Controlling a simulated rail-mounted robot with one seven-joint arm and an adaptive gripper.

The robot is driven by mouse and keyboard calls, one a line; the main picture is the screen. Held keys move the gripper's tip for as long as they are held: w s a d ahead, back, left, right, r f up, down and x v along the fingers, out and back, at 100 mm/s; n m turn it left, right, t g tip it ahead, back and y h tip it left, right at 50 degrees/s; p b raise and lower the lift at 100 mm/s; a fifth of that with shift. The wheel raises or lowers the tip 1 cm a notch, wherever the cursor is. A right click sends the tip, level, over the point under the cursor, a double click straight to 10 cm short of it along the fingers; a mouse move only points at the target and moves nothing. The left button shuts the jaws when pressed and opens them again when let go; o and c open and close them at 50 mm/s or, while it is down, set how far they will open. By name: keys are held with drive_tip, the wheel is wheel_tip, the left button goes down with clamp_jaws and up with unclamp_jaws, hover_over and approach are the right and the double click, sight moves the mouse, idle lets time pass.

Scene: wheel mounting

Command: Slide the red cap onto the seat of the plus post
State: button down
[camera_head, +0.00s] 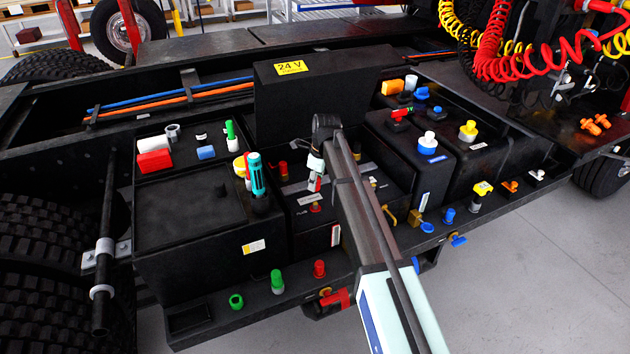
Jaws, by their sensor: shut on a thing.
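My gripper (316,178) points down over the black battery box in the middle, below the elbow of my arm. It is shut on a small red piece, which looks like the red cap (312,185); the fingers and arm hide much of it. Just below it a short post with a red base (315,207) stands on the box top, seemingly the plus post. The held piece appears above this post; I cannot tell whether they touch.
A red-topped post (283,168) stands to the left of my gripper. A tall teal fitting (257,177) stands farther left. The 24 V box (290,100) rises behind. Green (277,281) and red (320,268) caps stand on the front ledge. My arm covers the right side of the battery box.

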sight(315, 204)
drive_tip(key=shift+f+b, duration=0.85)
drive_tip(key=shift+f, duration=2.05)
drive_tip(key=shift+f+b, duration=0.5)
drive_tip(key=shift+f, duration=1.2)
drive_tip(key=c, duration=0.7)
unclamp_jaws()
drive_tip(key=r, duration=0.4)
drive_tip(key=d+r, duration=0.1)
drive_tip(key=r, duration=0.7)
drive_tip(key=shift+s+d, duration=0.35)
drive_tip(key=shift+d+f, duration=0.1)
